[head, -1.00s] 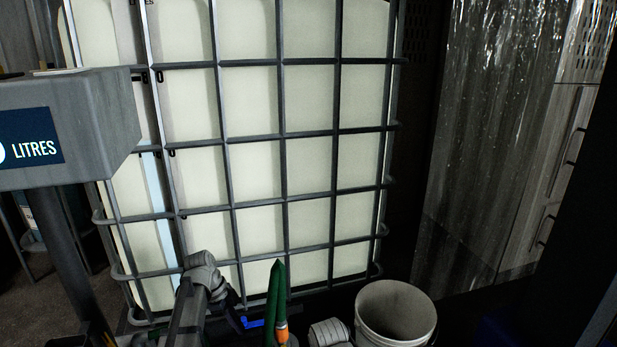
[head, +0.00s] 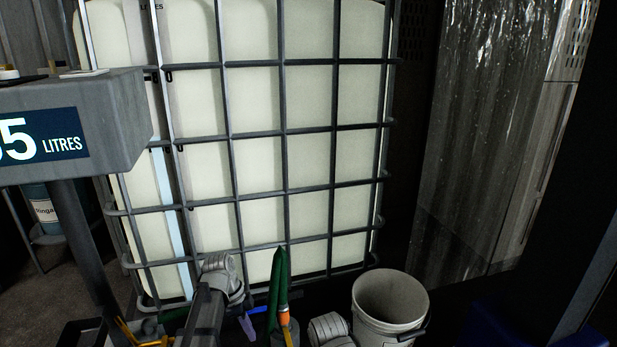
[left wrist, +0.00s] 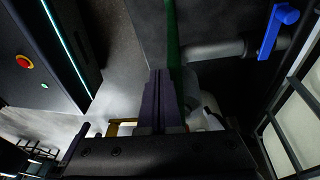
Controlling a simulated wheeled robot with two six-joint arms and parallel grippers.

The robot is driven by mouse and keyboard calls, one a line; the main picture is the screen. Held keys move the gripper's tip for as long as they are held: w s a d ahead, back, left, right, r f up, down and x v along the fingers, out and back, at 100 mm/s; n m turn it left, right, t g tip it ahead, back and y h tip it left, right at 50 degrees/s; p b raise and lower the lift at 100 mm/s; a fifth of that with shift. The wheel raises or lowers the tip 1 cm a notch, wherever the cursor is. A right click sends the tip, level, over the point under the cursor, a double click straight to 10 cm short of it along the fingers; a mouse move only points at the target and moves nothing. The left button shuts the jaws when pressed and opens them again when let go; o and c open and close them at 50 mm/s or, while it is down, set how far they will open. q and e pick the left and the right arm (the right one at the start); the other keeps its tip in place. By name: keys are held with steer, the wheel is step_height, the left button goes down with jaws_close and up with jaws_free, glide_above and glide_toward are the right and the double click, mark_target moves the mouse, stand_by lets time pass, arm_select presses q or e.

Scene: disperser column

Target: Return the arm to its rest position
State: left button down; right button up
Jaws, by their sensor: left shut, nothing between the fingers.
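My left arm shows at the bottom of the head view, with its pale joint and dark link in front of the caged tank (head: 262,160). A green strip (left wrist: 173,35) lies just beyond the fingertips. A pale joint at the bottom middle of the head view appears to be part of my right arm; the right gripper is out of view.
A white bucket (head: 390,305) stands bottom right. A green hose (head: 278,280) with an orange fitting stands near my arm. A grey box with a litres display (head: 40,136) is at left. A blue valve handle (left wrist: 276,32) and grey pipe (left wrist: 220,50) lie beyond the gripper.

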arm_select(q)
steer(key=s+d+r+n+y+p, duration=0.2)
steer(key=s+d+r+n+p, duration=0.35)
steer(key=s, duration=0.35)
steer(key=s+d+r+n+y+p, duration=0.2)
steer(key=s+d+r+n+p, duration=0.2)
steer(key=s+n, duration=0.35)
step_height(320, 180, up, 37)
steer(key=p, duration=3.7)
steer(key=shift+s+d+m, duration=0.15)
steer(key=shift+s+m, duration=0.1)
steer(key=shift+m, duration=0.05)
